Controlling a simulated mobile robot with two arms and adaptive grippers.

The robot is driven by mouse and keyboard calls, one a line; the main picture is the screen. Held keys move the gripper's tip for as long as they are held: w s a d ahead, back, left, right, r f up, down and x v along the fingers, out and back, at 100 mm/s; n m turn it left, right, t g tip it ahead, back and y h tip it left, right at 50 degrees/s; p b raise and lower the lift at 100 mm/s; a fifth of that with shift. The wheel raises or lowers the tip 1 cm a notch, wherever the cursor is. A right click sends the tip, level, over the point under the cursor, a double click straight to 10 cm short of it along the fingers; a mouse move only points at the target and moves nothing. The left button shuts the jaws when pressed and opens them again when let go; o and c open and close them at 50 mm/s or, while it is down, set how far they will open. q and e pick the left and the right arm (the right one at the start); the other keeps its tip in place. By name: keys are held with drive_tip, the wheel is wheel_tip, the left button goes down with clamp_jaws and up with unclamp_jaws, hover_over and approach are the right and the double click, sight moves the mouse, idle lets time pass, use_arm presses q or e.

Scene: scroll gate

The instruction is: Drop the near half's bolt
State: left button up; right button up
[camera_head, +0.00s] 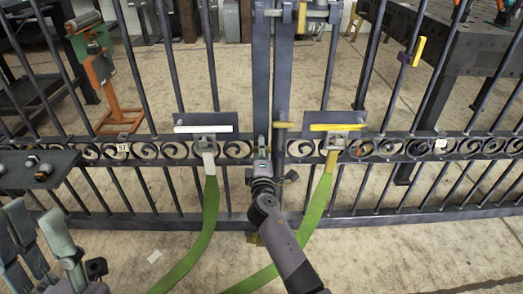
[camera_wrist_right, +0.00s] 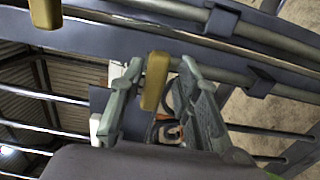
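The scroll gate's two halves meet at two dark upright posts (camera_head: 272,70) in the middle of the head view. A tan-yellow bolt handle (camera_head: 284,125) sticks out beside these posts. My right gripper (camera_head: 262,145) is just left of and below it. In the right wrist view, a yellow handle (camera_wrist_right: 155,80) lies between my right gripper's fingers (camera_wrist_right: 162,72), with a gap visible on both sides. A pale bolt rod (camera_wrist_right: 250,42) runs through dark brackets (camera_wrist_right: 262,80). The rod's lower end is hidden by my arm. My left gripper (camera_head: 35,215) is open and empty at lower left.
Green straps hang from a white-handled latch plate (camera_head: 205,129) and a yellow-handled one (camera_head: 337,127), flanking my right arm. A dark plate with knobs (camera_head: 40,170) is near my left gripper. An orange stand (camera_head: 115,120) is behind the gate. The floor in front is mostly clear.

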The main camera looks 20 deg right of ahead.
drive_tip(key=shift+o, duration=0.2)
drive_tip(key=v, duration=1.2)
drive_tip(key=shift+r, duration=0.15)
